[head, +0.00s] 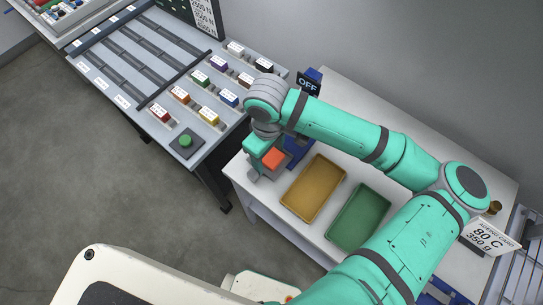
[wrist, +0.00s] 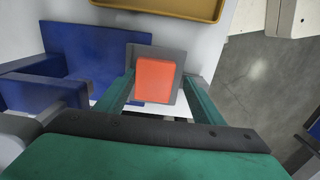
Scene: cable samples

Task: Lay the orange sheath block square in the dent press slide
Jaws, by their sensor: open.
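The orange sheath block (wrist: 156,78) lies on a grey plate (wrist: 133,57), which looks like the dent press slide. Its edges look roughly in line with the plate's edges in the wrist view. My gripper (wrist: 157,95) is open, with one teal finger on each side of the block and visible gaps beside it. In the head view the block (head: 273,158) shows beside my gripper (head: 263,168), which partly hides the plate. The blue dent press (wrist: 72,65) stands beside the plate, partly hidden by my arm in the head view.
A yellow tray (head: 314,188) and a green tray (head: 360,217) lie on the white table (head: 237,172). An OFF sign (head: 308,84) stands behind the press. The grey bench (head: 193,130) holds several coloured sample blocks and a green button (head: 185,141).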

